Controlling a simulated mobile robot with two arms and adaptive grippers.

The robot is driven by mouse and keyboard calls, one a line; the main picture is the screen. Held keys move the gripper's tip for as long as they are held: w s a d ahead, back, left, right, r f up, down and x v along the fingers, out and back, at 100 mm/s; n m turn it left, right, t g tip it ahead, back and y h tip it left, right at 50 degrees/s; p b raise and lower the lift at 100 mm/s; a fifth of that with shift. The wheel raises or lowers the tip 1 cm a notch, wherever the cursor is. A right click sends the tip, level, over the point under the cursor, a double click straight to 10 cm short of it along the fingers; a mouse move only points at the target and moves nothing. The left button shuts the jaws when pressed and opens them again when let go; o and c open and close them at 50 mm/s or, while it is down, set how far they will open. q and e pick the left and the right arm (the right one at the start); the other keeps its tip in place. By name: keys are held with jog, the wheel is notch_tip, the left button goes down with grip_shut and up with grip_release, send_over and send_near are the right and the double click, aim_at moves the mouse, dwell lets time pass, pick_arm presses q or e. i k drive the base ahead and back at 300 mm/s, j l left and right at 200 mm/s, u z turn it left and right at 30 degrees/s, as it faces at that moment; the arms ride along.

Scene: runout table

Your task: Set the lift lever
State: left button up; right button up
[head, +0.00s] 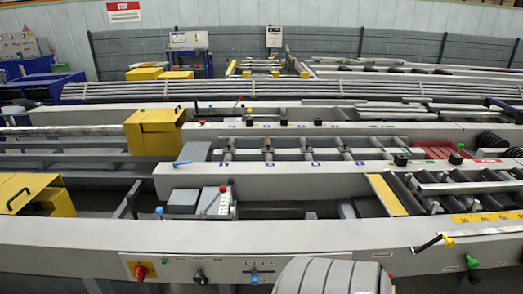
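No label that I can read names the lift lever. On the front rail's panel, a small blue-knobbed lever (254,279) sits at a marked scale, its knob hanging just below the slot line. A red rotary switch (140,271) on a yellow plate and a black knob (200,277) are left of the scale. Neither of my grippers shows in the head view.
The long grey front rail (70,247) spans the view. A grey ribbed rounded shape (330,277) covers part of its lower edge. Behind are yellow covers (154,132), a red-topped lever (223,190), a blue-handled lever (181,163) and roller beds (430,190). Green knobs (472,262) sit at right.

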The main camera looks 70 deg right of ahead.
aim_at(474, 279)
jog(key=z, duration=1.8)
